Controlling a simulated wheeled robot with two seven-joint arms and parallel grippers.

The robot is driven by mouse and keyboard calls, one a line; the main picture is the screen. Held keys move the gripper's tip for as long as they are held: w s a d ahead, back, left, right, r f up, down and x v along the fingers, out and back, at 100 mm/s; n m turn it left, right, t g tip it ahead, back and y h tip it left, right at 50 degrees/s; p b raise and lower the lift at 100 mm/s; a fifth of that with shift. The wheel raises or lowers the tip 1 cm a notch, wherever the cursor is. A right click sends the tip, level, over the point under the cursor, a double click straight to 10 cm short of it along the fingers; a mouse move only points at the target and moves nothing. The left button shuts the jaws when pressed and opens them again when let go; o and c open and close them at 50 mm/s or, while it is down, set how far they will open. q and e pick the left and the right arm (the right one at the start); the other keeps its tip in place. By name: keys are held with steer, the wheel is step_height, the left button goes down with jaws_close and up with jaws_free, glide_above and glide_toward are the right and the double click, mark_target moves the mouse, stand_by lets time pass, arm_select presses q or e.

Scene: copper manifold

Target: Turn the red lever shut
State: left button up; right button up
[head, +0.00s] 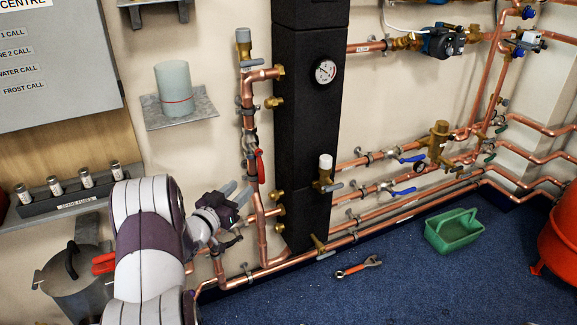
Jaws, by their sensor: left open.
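The red lever (260,166) sits on a valve in the vertical copper pipe (248,115), left of the black column. It hangs roughly in line with the pipe, pointing down. My left gripper (236,190) is just below and left of the lever, its fingers apart and pointing up and right. It looks empty and apart from the lever, though the exact gap in depth is hard to tell. My right gripper does not show.
The black column (305,120) with a gauge (325,72) stands right of the lever. Copper pipes with blue levers (413,158) run to the right. A wrench (358,266) and a green caddy (454,231) lie on the blue floor. A shelf with a cylinder (173,88) is upper left.

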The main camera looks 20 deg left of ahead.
mark_target(259, 171)
arm_select(q)
steer(key=w+b, duration=0.1)
steer(key=w, duration=0.2)
steer(key=w+b, duration=0.1)
steer(key=w, duration=0.3)
steer(key=w+b, duration=0.1)
steer(key=w, duration=0.2)
steer(key=shift+w+d+f, duration=0.1)
steer(key=shift+w+d, duration=0.25)
steer(key=shift+d, duration=0.05)
steer(key=shift+w, duration=0.25)
steer(key=shift+c, duration=0.2)
jaws_close()
